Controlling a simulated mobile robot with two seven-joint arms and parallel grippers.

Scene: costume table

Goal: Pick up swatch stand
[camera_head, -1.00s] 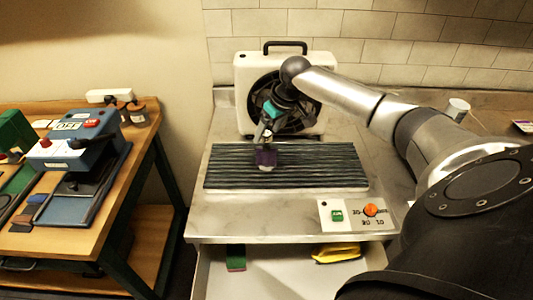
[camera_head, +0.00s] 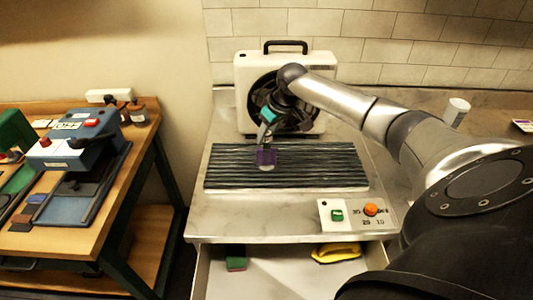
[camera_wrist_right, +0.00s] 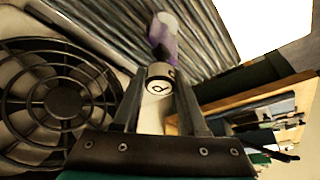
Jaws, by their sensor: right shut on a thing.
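The swatch stand (camera_head: 266,158) shows as a small purple piece with a pale end, over the dark ribbed board in the head view. In the right wrist view the purple piece (camera_wrist_right: 163,38) extends beyond a white round part with a dark mark (camera_wrist_right: 158,76). My right gripper (camera_head: 267,143) is shut on the stand, with the white part between its fingers. Whether the stand touches the board is hard to tell. My left gripper is not in view.
The ribbed board (camera_head: 330,165) lies on the pale counter. A white-cased fan (camera_head: 245,85) stands behind it. A control panel (camera_head: 352,215) is at the front right, above an open drawer (camera_head: 290,280). A white cup (camera_head: 456,110) stands right; a wooden table (camera_head: 110,205) is left.

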